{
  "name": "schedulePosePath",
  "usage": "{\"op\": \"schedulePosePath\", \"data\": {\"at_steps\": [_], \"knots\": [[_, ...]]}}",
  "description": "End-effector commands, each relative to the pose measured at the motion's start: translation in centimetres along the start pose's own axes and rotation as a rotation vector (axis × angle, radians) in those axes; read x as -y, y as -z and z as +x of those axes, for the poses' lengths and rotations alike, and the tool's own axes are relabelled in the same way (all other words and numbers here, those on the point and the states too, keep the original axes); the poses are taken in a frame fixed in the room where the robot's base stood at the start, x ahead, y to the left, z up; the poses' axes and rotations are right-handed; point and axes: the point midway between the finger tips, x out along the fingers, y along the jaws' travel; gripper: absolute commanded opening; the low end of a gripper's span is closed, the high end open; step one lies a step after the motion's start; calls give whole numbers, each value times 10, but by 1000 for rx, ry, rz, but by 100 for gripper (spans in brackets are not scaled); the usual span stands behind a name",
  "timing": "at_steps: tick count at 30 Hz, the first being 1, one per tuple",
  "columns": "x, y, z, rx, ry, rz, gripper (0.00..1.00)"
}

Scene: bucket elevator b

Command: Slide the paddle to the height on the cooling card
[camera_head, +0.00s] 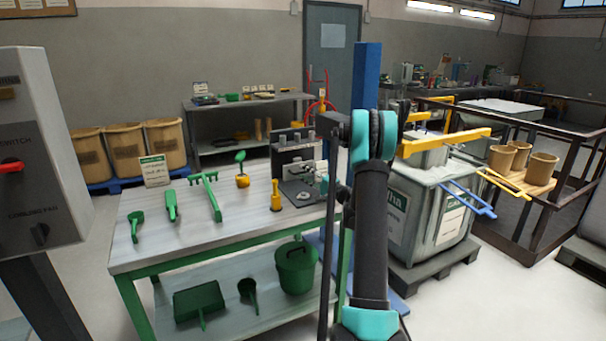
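I cannot make out for certain which thing is the paddle. A small dark stand with grey parts (296,172) is at the table's back right corner, partly hidden by my arm. A white card with a green header (154,170) stands at the table's back left; its text is too small to read. A labelled green-and-white card is also on the grey tub (450,222). My arm rises in front of the table's right end. My gripper's fingers are not clearly seen near the dark stand, so their opening cannot be told.
The table (140,255) bears green hand tools (210,195) and a yellow piece (277,195); a green bucket (296,267) is on its lower shelf. A switch box (35,150) is close at left. A blue post (367,75) and dark railings (550,215) stand right.

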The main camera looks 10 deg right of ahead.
Motion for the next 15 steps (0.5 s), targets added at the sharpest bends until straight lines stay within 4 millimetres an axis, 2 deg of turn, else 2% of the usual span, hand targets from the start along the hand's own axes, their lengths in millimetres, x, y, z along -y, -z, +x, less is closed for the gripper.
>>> {"op": "schedulePosePath", "data": {"at_steps": [5, 13, 15], "knots": [[0, 0, 10, -1, 0, 0, 31], [0, 0, 11, -1, 0, 0, 31], [0, 0, 11, -1, 0, 0, 23]]}}
